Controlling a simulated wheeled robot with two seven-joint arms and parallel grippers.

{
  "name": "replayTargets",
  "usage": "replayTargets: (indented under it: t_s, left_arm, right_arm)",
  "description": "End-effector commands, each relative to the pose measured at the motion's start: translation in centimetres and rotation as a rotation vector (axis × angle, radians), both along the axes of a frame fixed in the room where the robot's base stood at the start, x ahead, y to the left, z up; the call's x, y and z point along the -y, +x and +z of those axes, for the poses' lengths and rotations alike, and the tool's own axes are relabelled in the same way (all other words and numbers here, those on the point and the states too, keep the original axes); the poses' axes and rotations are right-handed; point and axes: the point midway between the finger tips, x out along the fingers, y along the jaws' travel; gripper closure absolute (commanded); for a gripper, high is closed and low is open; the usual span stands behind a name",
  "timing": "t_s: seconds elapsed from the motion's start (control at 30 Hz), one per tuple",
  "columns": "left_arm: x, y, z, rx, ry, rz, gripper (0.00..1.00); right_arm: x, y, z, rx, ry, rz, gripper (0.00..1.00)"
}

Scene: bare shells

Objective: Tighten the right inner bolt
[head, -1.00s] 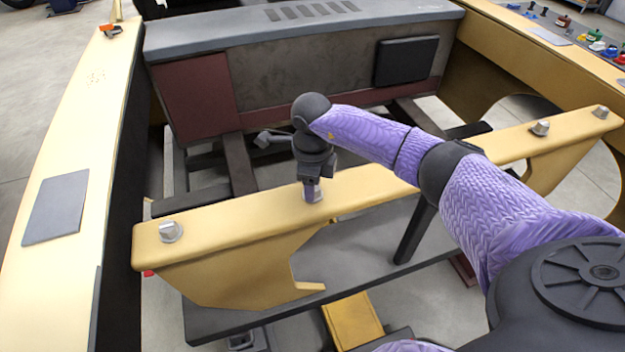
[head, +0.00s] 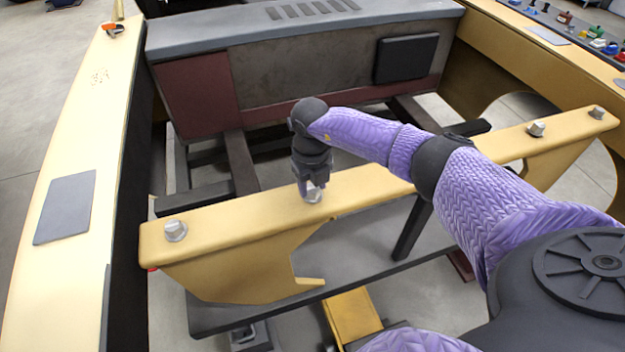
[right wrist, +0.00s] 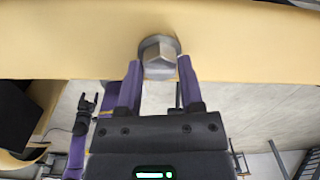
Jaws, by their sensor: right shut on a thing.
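A yellow beam (head: 400,167) runs across the picture with several silver hex bolts on top. My right gripper (head: 311,192) is over the second bolt from the left (head: 314,197). In the right wrist view, my right gripper's purple fingers (right wrist: 160,72) are shut on this bolt (right wrist: 159,55), one on each side of its hex head. The bolt stands on a round washer on the beam. The outer left bolt (head: 175,231) and the two bolts at the right (head: 537,129) (head: 597,112) are clear of me. My left gripper (right wrist: 88,103) shows small in the right wrist view, its dark fingers apart.
A yellow side wall (head: 60,150) with a grey pad stands at the left. A grey-topped box (head: 300,70) is behind the beam. Coloured knobs (head: 597,42) sit on the right wall. Dark bars lie below the beam.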

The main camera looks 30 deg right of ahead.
Motion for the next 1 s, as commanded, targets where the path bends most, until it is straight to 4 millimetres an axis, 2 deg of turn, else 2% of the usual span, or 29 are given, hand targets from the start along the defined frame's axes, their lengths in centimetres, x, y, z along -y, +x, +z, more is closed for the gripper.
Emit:
replayTargets:
  t_s: [0.3,0.73,0.77,0.9,1.0]
  left_arm:
    - [0.1,0.1,0.3,0.003,-0.002,0.001,0.16]
    - [-0.8,0.1,0.4,0.003,0.013,-0.004,0.16]
    - [-0.8,0.1,0.4,0.003,0.013,-0.004,0.16]
    - [-0.8,0.1,0.3,0.003,0.013,-0.004,0.16]
    - [-0.7,0.1,0.3,0.003,0.012,-0.003,0.16]
  right_arm:
    - [0.1,0.2,0.3,0.007,0.0,-0.072,1.0]
    - [0.1,0.1,0.2,0.005,0.0,-0.077,1.0]
    - [0.1,0.1,0.2,0.005,0.0,-0.077,0.46]
    - [0.0,0.1,0.1,0.003,0.0,-0.077,0.16]
    - [0.0,0.1,0.1,0.002,0.0,-0.076,0.16]
